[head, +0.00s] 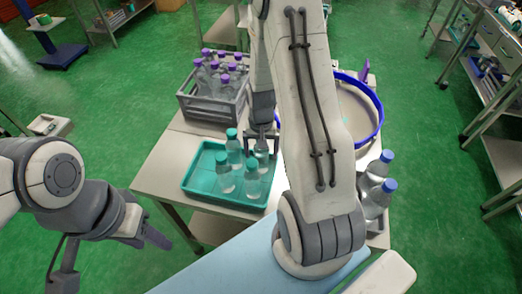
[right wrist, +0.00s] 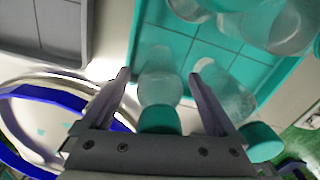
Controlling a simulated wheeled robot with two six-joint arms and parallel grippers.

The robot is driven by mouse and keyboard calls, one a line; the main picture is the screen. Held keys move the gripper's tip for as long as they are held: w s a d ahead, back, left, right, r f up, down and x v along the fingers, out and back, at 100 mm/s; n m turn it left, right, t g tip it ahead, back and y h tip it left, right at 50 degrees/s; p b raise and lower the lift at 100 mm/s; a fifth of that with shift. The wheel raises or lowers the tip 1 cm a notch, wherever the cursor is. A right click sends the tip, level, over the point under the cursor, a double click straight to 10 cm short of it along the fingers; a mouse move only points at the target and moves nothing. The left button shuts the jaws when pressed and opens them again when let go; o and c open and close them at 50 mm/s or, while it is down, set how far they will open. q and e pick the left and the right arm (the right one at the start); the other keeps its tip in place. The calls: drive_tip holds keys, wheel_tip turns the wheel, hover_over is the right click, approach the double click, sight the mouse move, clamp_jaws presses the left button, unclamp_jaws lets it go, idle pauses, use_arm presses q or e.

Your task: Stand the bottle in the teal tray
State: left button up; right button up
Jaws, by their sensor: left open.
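The teal tray (head: 205,191) sits on the white table. Clear bottles with teal caps stand in it, including a front bottle (head: 252,181), a left bottle (head: 225,180) and a back bottle (head: 233,152). My right gripper (head: 262,143) points down over the tray's back right part. In the right wrist view its fingers (right wrist: 160,76) are spread on either side of a teal-capped bottle (right wrist: 160,85), with small gaps showing. That bottle appears upright in the tray; its base contact is hard to see. My left gripper (head: 158,238) is open and empty, left of the table.
A grey crate (head: 208,109) with several purple-capped bottles stands behind the tray. A round blue-rimmed turntable (head: 378,118) is at the right, partly hidden by my right arm. Blue-capped bottles (head: 376,199) stand at the right edge. Table left of the tray is clear.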

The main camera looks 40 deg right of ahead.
wheel_tip(320, 180, up, 12)
drive_tip(key=shift+r+b, duration=0.2)
drive_tip(key=shift+b, duration=0.65)
drive_tip(key=s+a+r+n, duration=0.2)
drive_tip(key=a+n, duration=0.2)
drive_tip(key=a, duration=0.4)
drive_tip(key=s+a+r+n, duration=0.2)
drive_tip(key=s+a+n, duration=0.1)
drive_tip(key=a, duration=0.5)
drive_tip(key=s+a+r+n+y, duration=0.1)
drive_tip(key=s+a+r+n, duration=0.1)
drive_tip(key=s+a+n, duration=0.5)
drive_tip(key=s+a, duration=0.2)
drive_tip(key=s, duration=0.3)
drive_tip(key=shift+s+n, duration=0.25)
drive_tip(key=shift+n, duration=0.15)
drive_tip(key=shift+w+f+b, duration=0.1)
drive_tip(key=shift+f+b, duration=0.25)
drive_tip(key=shift+b, duration=0.1)
